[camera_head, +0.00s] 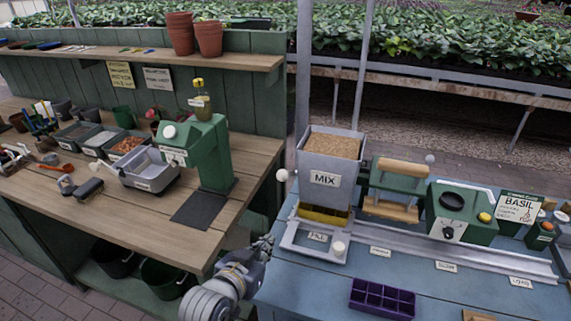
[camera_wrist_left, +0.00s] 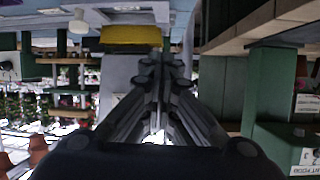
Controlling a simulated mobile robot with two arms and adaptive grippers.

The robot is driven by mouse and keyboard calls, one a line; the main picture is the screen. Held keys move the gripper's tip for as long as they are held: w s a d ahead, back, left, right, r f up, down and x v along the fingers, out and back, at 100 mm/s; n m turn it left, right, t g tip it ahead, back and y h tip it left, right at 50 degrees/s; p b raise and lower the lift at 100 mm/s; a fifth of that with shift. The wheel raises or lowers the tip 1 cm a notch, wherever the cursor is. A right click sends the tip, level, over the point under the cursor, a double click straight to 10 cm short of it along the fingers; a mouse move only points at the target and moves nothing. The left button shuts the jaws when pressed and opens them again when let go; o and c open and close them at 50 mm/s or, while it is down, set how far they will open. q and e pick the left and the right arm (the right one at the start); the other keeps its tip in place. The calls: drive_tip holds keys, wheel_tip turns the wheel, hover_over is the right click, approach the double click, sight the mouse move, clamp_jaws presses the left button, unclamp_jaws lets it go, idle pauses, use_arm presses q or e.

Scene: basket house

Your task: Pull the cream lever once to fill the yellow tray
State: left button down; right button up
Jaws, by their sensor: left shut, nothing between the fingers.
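The cream lever's round knob (camera_head: 282,175) stands at the left side of the grey MIX hopper (camera_head: 325,180), which holds brown mix. The yellow tray (camera_head: 325,216) sits under the hopper, mostly hidden by it; its yellow side also shows in the left wrist view (camera_wrist_left: 130,35). My left gripper (camera_head: 266,243) is shut and empty, below the lever knob and left of the FILL frame, apart from the lever. Its closed fingers (camera_wrist_left: 160,70) point toward the yellow tray in the wrist view. My right gripper is not in view.
A pale frame marked FILL (camera_head: 310,238) with a cream knob (camera_head: 338,248) lies in front of the hopper. A purple cell tray (camera_head: 382,299) rests on the blue table. A green press (camera_head: 462,213) stands to the right. The wooden bench (camera_head: 130,212) is close on the left.

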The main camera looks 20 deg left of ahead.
use_arm(q)
drive_tip(key=w+a+r+t, duration=0.1)
drive_tip(key=w+r+t, duration=0.2)
drive_tip(key=r, duration=0.4)
drive_tip(key=w+r+t, duration=0.3)
drive_tip(key=w+r, duration=0.1)
drive_tip(key=r, duration=0.4)
drive_tip(key=r+p, duration=0.1)
drive_tip(key=p, duration=0.2)
hover_over(282, 176)
drive_tip(key=shift+s+n+y, duration=0.1)
drive_tip(key=shift+n+y, duration=0.3)
wheel_tip(282, 176, down, 2)
drive_tip(key=shift+f, duration=0.1)
drive_tip(key=shift+s+a+f, duration=0.1)
drive_tip(key=shift+s+f, duration=0.15)
drive_tip(key=shift+f, duration=0.65)
drive_tip(key=shift+f, duration=0.1)
